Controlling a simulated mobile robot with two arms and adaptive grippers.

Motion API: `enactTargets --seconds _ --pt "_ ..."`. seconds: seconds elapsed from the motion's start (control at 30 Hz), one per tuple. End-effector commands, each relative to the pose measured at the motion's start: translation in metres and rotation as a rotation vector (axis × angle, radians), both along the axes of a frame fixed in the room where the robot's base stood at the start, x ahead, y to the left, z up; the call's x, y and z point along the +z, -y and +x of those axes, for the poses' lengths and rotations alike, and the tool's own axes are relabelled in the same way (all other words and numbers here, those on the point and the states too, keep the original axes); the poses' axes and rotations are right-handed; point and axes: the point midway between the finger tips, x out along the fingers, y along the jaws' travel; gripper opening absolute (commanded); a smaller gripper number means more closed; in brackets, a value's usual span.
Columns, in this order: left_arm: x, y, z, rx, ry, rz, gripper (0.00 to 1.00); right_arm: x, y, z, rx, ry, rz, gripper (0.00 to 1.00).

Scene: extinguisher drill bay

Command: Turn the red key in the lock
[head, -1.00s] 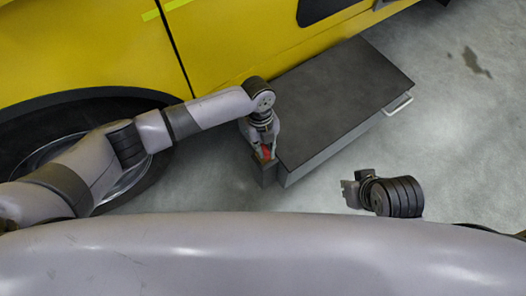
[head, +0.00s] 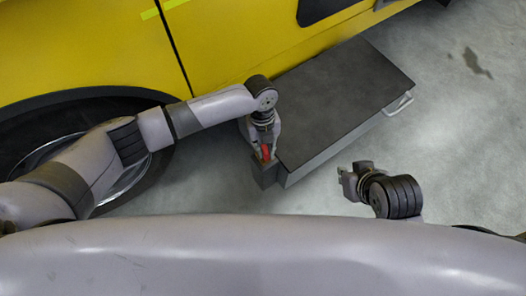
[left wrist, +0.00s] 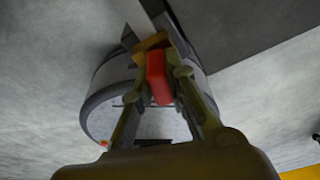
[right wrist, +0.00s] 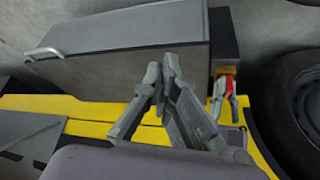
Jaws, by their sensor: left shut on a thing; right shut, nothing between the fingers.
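The red key (head: 265,152) is at the small dark lock box (head: 264,175) on the near left end of the grey chest. My left gripper (head: 265,153) is shut on the red key, which shows between its fingers in the left wrist view (left wrist: 159,78). A brass-coloured part (left wrist: 152,43) lies just beyond the key there; how deep the key sits is hidden. In the right wrist view the key (right wrist: 228,86) shows between my left fingers. My right gripper (head: 346,182) is shut and empty, apart from the chest; its fingertips (right wrist: 162,70) meet in the right wrist view.
The long grey chest (head: 340,95) stands beside a yellow vehicle (head: 235,40), with a pale handle (head: 398,104) at its right end. A wheel (head: 125,185) lies below my left arm. The concrete floor (head: 460,150) on the right is clear apart from a dark stain.

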Motion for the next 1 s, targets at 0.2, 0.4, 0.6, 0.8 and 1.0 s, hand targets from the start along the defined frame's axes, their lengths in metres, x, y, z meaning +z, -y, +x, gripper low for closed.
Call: enactTargets --seconds 0.2,0.4,0.6,0.8,1.0 --pt "0.0 0.0 0.0 -0.027 0.0 0.001 0.0 0.001 -0.002 0.005 0.002 0.024 0.007 0.0" --pt "0.0 0.0 0.0 -0.051 0.001 0.001 0.0 0.002 -0.004 0.009 0.004 0.046 0.014 0.0" --pt "0.0 0.0 0.0 -0.076 -0.001 0.002 0.0 0.003 -0.006 0.014 0.007 0.071 0.019 0.0" --pt "0.0 0.0 0.0 -0.101 0.0 0.001 0.0 0.006 -0.008 0.019 0.01 0.099 0.025 0.0" --pt "0.0 0.0 0.0 -0.126 0.0 0.001 0.0 0.008 -0.01 0.025 0.012 0.127 0.031 0.0"
